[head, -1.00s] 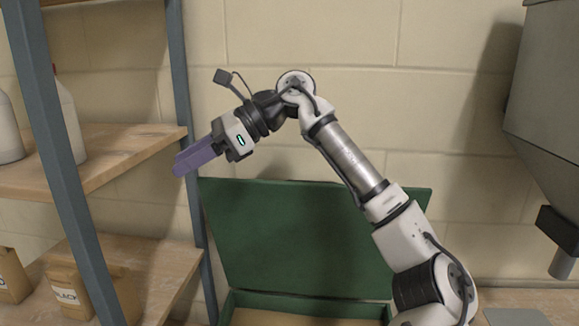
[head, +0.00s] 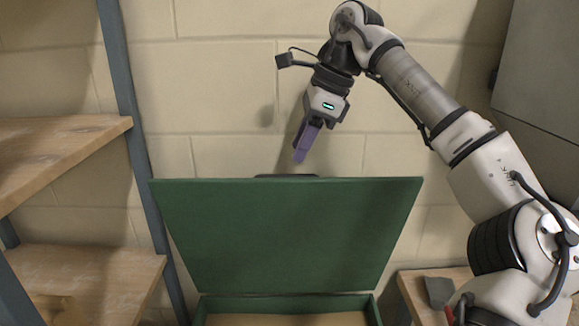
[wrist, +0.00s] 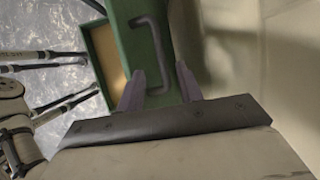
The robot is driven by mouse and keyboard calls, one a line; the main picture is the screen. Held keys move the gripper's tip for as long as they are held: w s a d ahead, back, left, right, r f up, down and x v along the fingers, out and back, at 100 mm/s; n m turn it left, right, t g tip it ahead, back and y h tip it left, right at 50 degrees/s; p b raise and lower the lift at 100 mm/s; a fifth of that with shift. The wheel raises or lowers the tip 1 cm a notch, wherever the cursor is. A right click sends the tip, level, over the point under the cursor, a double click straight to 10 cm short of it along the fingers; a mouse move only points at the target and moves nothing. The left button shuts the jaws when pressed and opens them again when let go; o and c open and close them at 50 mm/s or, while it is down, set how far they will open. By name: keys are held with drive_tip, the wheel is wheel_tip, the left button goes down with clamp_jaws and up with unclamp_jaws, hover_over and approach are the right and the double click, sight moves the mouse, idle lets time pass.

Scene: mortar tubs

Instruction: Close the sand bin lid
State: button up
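The green sand bin (head: 372,300) stands low against the wall with sand inside. Its green lid (head: 285,235) is open, standing up behind the bin and seen from its inner face. A dark handle (head: 286,177) shows just over the lid's top edge. In the wrist view the handle (wrist: 158,50) is a dark bar on the lid. My gripper (head: 300,158) points down, above the handle in the head view. In the wrist view its two purple fingers (wrist: 161,88) are spread, with the handle's near end between or beyond them; contact cannot be told.
Wooden shelves (head: 70,150) with a blue-grey post (head: 138,150) stand to the left. A grey hopper (head: 545,90) hangs at the upper right. A trowel-like tool (head: 438,292) lies on a wooden surface at the lower right.

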sight(286, 175)
drive_tip(key=x, duration=0.5)
drive_tip(key=shift+a+f, duration=0.15)
drive_tip(key=shift+f, duration=0.2)
drive_tip(key=shift+c, duration=0.5)
clamp_jaws()
